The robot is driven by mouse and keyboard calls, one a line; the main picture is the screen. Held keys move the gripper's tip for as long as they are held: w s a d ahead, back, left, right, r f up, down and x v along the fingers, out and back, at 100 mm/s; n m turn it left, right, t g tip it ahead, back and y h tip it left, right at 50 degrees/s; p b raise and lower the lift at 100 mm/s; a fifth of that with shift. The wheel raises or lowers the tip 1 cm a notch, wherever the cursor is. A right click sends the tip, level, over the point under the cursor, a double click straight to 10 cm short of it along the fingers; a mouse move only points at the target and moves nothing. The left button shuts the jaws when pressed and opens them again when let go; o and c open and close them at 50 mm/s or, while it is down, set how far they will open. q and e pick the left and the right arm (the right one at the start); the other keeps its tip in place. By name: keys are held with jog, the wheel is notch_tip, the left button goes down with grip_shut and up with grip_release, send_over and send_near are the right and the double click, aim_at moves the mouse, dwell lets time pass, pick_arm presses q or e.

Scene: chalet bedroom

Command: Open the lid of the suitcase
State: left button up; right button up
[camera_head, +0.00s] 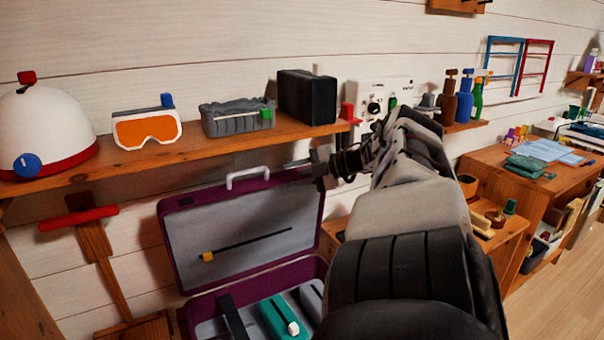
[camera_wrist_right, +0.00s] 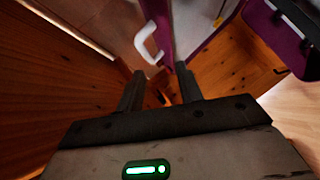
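The purple suitcase (camera_head: 172,220) stands with its lid (camera_head: 240,225) raised nearly upright, showing a grey lining. A white handle (camera_head: 248,175) is on the lid's top edge; it also shows in the right wrist view (camera_wrist_right: 147,42). The suitcase base (camera_head: 300,268) holds a teal item and other dark items. My right gripper (camera_head: 314,166) is at the lid's upper right corner, to the right of the handle. In the right wrist view its fingers (camera_wrist_right: 161,92) are apart with nothing clearly between them. Whether they touch the lid I cannot tell. My left gripper is not in view.
A wooden shelf (camera_head: 140,158) above the lid holds a white helmet (camera_head: 40,130), goggles (camera_head: 146,128), a grey item and a black box (camera_head: 307,97). A wooden desk (camera_head: 505,185) stands at the right. Wooden floor (camera_head: 570,290) is clear at the lower right.

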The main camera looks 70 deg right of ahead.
jog(key=shift+s+d, duration=0.1)
jog(key=shift+s, duration=0.75)
